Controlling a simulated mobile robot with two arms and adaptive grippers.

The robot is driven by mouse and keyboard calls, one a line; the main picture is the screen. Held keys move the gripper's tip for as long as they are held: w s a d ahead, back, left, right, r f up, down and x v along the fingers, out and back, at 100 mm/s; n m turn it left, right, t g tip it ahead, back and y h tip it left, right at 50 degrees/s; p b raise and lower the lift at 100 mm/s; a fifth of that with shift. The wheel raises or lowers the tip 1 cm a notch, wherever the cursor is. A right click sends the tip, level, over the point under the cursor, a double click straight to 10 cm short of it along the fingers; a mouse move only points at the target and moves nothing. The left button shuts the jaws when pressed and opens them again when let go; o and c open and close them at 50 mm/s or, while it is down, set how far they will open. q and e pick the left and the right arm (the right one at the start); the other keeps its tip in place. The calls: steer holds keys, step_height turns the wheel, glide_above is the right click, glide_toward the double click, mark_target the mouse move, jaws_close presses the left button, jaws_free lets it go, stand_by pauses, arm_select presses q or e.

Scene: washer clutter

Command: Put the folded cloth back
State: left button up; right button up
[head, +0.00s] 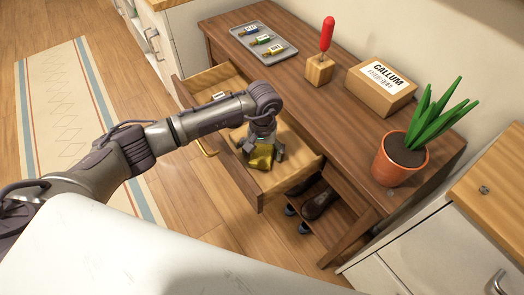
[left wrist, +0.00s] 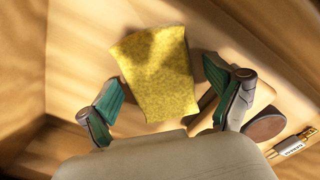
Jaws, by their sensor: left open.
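The folded cloth (head: 262,158) is yellow and shows at the front of my left gripper (head: 263,152), inside the open wooden drawer (head: 287,179). In the left wrist view the yellow cloth (left wrist: 160,75) lies ahead of and between the spread fingers of my left gripper (left wrist: 163,88). Gaps show between the cloth and both fingers. The gripper is open and points down into the drawer. I cannot tell exactly how far the fingertips are above the drawer floor. My right gripper is not in view.
On the desk (head: 335,118) are a grey tray (head: 262,43) of tagged items, a red-handled tool (head: 327,35) in a wooden block, a labelled box (head: 381,88) and a potted plant (head: 400,160). Dark shoes (head: 319,204) sit on the shelf below. A tagged item (left wrist: 295,143) lies in the drawer.

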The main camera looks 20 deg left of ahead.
mark_target(263, 151)
arm_select(q)
steer(key=shift+r, duration=0.2)
step_height(263, 151, up, 12)
steer(key=shift+w+b, duration=0.2)
steer(key=shift+b, duration=0.1)
stand_by(0.3)
